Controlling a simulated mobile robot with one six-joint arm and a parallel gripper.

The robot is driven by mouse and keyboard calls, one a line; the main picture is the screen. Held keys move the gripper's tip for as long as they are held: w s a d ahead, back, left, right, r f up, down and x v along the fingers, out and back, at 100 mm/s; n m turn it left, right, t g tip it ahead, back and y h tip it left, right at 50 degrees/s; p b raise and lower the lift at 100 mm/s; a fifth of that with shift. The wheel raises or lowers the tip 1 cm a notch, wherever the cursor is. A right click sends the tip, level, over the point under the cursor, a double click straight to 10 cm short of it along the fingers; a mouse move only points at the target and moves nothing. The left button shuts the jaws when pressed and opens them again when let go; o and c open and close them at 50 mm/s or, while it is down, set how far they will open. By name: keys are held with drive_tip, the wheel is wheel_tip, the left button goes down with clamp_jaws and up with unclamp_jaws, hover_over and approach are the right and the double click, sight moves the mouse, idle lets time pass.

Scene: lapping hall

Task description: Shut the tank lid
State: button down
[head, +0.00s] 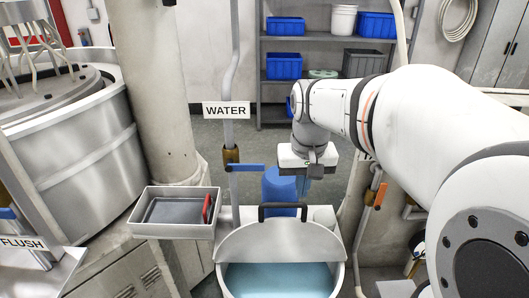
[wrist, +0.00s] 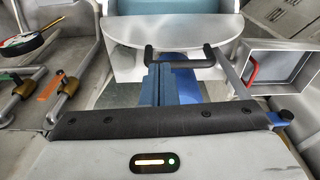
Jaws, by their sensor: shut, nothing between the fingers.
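The tank (head: 340,272) stands at the bottom centre of the head view, with blue liquid showing in its front half. Its grey half-round lid (head: 280,242) is open, its straight edge across the middle of the tank and its curved edge at the far side. A black bar handle (head: 282,206) is at the curved edge. The lid (wrist: 175,33) and handle (wrist: 180,62) also show in the wrist view. My gripper (head: 306,186) is shut and empty, beyond the handle. In the wrist view its blue fingers (wrist: 158,72) overlap the handle's left end; contact cannot be told.
A WATER pipe with a blue lever (head: 245,168) rises behind. A blue container (head: 279,186) is behind the handle. A column (head: 155,90) and orange-levered pipe (head: 376,188) flank the space.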

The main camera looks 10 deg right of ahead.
drive_tip(key=w+d+r, duration=0.2)
drive_tip(key=w, duration=0.4)
wheel_tip(320, 180, down, 10)
drive_tip(key=p, duration=0.1)
drive_tip(key=shift+m+g+p, duration=0.3)
drive_tip(key=shift+m+g, duration=0.1)
